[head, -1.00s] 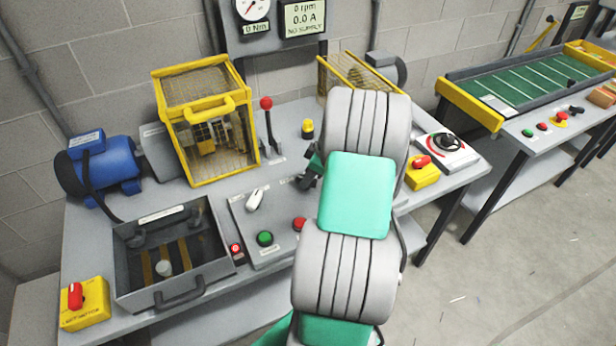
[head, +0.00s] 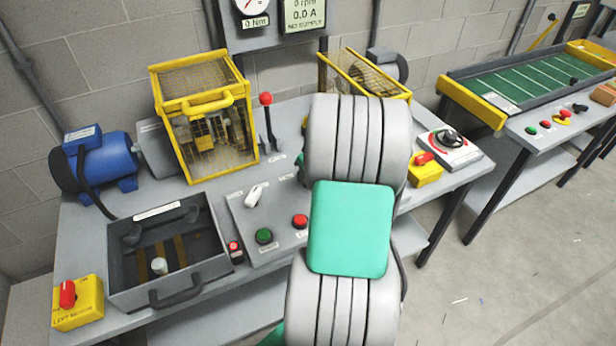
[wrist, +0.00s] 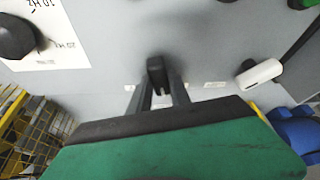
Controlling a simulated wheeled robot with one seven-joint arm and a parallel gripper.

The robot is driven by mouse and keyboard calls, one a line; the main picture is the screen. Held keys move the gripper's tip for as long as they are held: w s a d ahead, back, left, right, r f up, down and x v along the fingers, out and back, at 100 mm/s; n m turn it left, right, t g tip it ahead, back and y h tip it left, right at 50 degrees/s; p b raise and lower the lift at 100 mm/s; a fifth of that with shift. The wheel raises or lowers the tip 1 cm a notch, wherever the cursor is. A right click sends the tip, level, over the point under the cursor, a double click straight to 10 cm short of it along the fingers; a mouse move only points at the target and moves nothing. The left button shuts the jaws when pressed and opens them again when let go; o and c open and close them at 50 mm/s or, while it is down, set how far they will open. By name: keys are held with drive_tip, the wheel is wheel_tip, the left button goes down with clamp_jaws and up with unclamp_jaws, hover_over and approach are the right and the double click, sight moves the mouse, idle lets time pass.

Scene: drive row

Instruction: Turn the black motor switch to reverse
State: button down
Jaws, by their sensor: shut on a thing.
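The black motor switch (wrist: 156,70) shows in the wrist view, standing on the grey control panel (wrist: 115,60). My gripper (wrist: 160,90) is shut on it, with one finger on each side of its handle. Small pale labels lie to either side of the switch, too small to read, so I cannot tell which position it points to. In the head view my arm covers both the switch and my gripper.
A white switch (head: 255,195), a green button (head: 264,236) and a red button (head: 300,221) sit left of my arm. A red-knobbed lever (head: 267,120) stands behind. A yellow cage (head: 204,115) and open grey box (head: 180,282) are farther left. A black dial (head: 449,139) is right.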

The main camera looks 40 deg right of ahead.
drive_tip(key=m+h+b, duration=0.1)
drive_tip(key=m, duration=0.1)
drive_tip(key=m+h, duration=0.1)
drive_tip(key=m, duration=0.2)
drive_tip(key=shift+w+a+m+b, duration=0.15)
drive_tip(key=shift+m+b, duration=0.15)
drive_tip(key=shift+b, duration=0.1)
drive_tip(key=m+g+h+b, duration=0.1)
drive_tip(key=m, duration=0.2)
drive_tip(key=m+g, duration=0.1)
drive_tip(key=m, duration=0.2)
drive_tip(key=shift+r+h+b, duration=0.1)
drive_tip(key=shift+h+b, duration=0.25)
drive_tip(key=shift+h, duration=0.05)
drive_tip(key=c, duration=1.2)
unclamp_jaws()
drive_tip(key=v, duration=0.7)
drive_tip(key=shift+a+r, duration=0.15)
drive_tip(key=shift+r, duration=0.2)
